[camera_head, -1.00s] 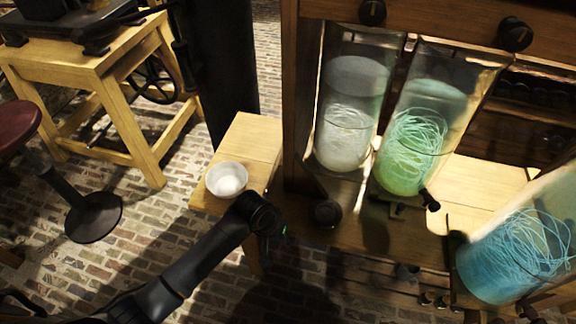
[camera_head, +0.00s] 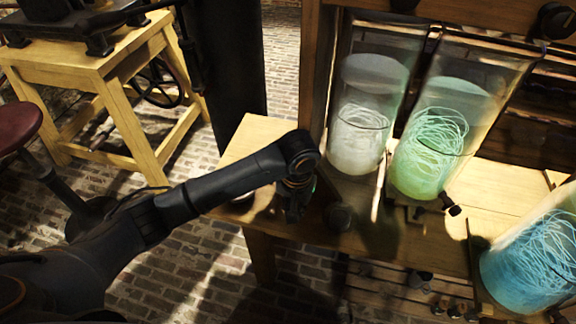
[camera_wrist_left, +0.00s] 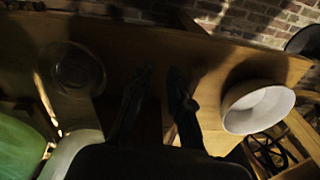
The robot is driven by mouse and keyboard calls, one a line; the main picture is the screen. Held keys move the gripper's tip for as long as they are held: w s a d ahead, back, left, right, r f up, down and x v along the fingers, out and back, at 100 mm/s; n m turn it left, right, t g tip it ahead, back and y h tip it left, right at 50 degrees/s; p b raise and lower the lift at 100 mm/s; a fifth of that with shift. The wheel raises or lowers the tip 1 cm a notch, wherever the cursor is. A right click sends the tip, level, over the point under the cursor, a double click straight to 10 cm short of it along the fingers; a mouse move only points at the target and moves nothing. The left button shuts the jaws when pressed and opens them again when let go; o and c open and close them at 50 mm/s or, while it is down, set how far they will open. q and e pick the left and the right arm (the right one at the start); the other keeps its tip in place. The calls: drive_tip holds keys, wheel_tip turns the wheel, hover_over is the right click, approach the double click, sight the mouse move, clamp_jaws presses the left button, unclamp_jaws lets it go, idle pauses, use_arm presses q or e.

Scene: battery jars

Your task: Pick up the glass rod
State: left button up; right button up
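I cannot make out the glass rod in either view. My left gripper (camera_head: 294,200) hangs pointing down over the small wooden ledge, left of the jars. In the left wrist view its two dark fingers (camera_wrist_left: 155,88) are apart, with nothing discernible between them. A white bowl (camera_wrist_left: 258,107) stands on the ledge to the right of the fingers in that view; in the head view my arm mostly hides it. A round clear glass vessel (camera_wrist_left: 74,68) is left of the fingers. My right gripper is in neither view.
Tall glass jars hold pale coils (camera_head: 358,135), green coils (camera_head: 430,140) and blue coils (camera_head: 535,260) on the wooden stand right of my gripper. A wooden table (camera_head: 130,62) and red stool (camera_head: 15,128) are at left. The ledge (camera_head: 250,136) has some bare wood.

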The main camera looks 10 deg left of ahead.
use_arm(q)
drive_tip(key=n+y, duration=0.1)
drive_tip(key=y, duration=0.1)
approach(275, 202)
drive_tip(key=f, duration=0.1)
drive_tip(key=shift+n, duration=0.3)
drive_tip(key=x, duration=0.7)
drive_tip(key=shift+a+f, duration=0.2)
drive_tip(key=shift+f, duration=0.1)
clamp_jaws()
